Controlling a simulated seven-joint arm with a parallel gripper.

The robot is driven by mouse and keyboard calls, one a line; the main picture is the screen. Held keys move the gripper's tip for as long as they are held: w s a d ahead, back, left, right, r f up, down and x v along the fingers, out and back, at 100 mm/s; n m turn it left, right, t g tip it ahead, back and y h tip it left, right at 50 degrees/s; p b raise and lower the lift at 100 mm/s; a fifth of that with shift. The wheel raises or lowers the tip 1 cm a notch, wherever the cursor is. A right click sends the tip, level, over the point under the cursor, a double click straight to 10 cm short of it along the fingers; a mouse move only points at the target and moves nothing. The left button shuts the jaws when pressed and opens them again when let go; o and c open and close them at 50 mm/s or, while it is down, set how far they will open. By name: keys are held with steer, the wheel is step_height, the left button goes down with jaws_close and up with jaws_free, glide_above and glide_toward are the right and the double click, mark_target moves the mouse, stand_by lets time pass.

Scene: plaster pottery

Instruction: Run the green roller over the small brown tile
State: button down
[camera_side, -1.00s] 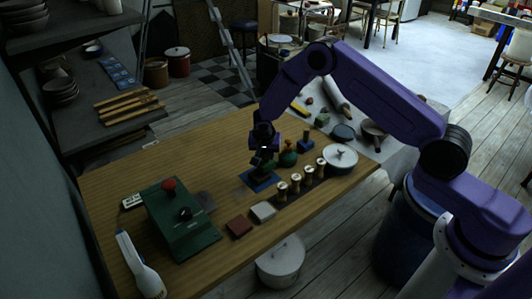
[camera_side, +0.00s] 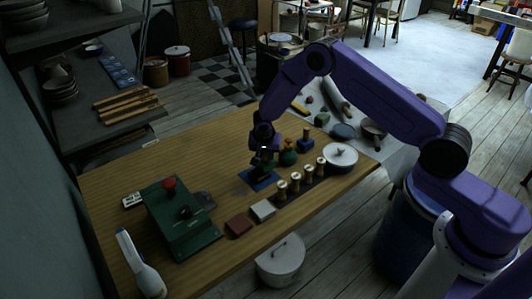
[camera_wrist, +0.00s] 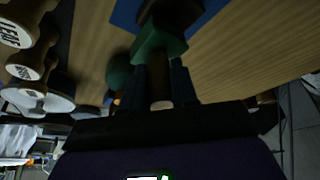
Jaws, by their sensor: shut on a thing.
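My gripper (camera_side: 263,160) is low over a blue stand (camera_side: 258,184) near the middle of the table. It is shut on the green roller (camera_wrist: 158,42), whose green body shows between and beyond the fingers in the wrist view. I cannot tell whether the roller touches the stand.
A green press-like box (camera_side: 180,225) with a red knob stands left of the brown tile. Several wooden stamps (camera_side: 295,184) stand in a row to the right. A green bulb-shaped thing (camera_side: 288,156) is close beside my gripper. The table's left rear is clear.

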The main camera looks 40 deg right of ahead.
steer(key=shift+a+f, duration=0.2)
steer(key=shift+a, duration=0.6)
stand_by(0.5)
steer(key=shift+a+r, duration=0.15)
steer(key=shift+a, duration=1.15)
stand_by(0.4)
steer(key=shift+a, duration=0.7)
steer(key=shift+d, duration=2.15)
stand_by(0.8)
step_height(320, 180, up, 7)
stand_by(1.2)
